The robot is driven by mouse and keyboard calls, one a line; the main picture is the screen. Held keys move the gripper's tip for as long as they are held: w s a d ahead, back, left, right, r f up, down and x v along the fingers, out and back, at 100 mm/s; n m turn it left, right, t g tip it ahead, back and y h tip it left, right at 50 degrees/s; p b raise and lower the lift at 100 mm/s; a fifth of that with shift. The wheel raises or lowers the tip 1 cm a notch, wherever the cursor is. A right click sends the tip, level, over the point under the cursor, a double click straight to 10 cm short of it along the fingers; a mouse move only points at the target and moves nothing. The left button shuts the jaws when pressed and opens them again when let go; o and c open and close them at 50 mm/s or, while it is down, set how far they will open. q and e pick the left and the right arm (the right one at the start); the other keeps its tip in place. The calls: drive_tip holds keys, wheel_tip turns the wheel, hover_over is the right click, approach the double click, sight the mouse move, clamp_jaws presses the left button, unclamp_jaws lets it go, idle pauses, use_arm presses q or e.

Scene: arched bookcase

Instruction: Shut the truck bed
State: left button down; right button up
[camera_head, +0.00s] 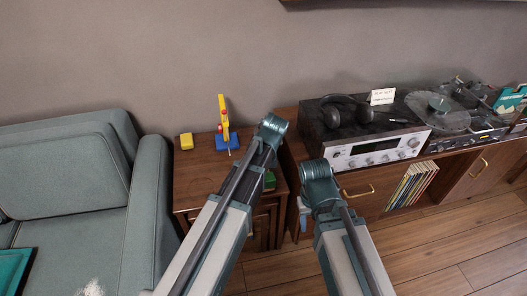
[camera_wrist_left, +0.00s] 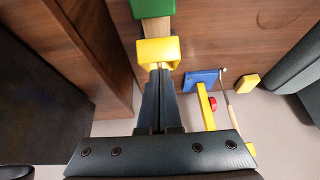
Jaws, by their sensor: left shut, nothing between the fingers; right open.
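The toy truck (camera_wrist_left: 155,28) lies ahead of my left gripper in the left wrist view, with a green part, a wooden middle and a yellow bed (camera_wrist_left: 158,43). In the head view only a green bit of the truck (camera_head: 269,180) shows beside my left arm. My left gripper (camera_wrist_left: 159,72) is shut and empty, its tips close to the yellow bed; I cannot tell whether they touch. The bed's tilt is unclear. In the head view that gripper is hidden behind its arm. My right gripper (camera_head: 304,218) is open and empty, in front of the cabinet, away from the truck.
A blue, yellow and red toy (camera_head: 226,136) and a yellow block (camera_head: 187,141) stand on the wooden side table (camera_head: 199,180). A grey-green sofa (camera_head: 150,205) is at left. A cabinet with a stereo receiver (camera_head: 377,152) and turntable (camera_head: 440,112) is at right.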

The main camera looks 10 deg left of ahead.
use_arm(q)
drive_tip(key=s+f+t+b, duration=0.1)
drive_tip(key=b, duration=0.1)
drive_tip(key=s+f+t+b, duration=0.1)
drive_tip(key=b, duration=0.1)
drive_tip(key=shift+s+d+f+y, duration=0.2)
drive_tip(key=shift+d+f+y, duration=0.1)
drive_tip(key=shift+d+f, duration=0.1)
drive_tip(key=shift+s+d+f, duration=0.15)
drive_tip(key=shift+s+d, duration=0.05)
drive_tip(key=shift+s, duration=0.05)
use_arm(e)
wheel_tip(320, 180, down, 6)
drive_tip(key=shift+w+r, duration=0.15)
drive_tip(key=shift+r, duration=0.1)
use_arm(q)
drive_tip(key=shift+w, duration=0.1)
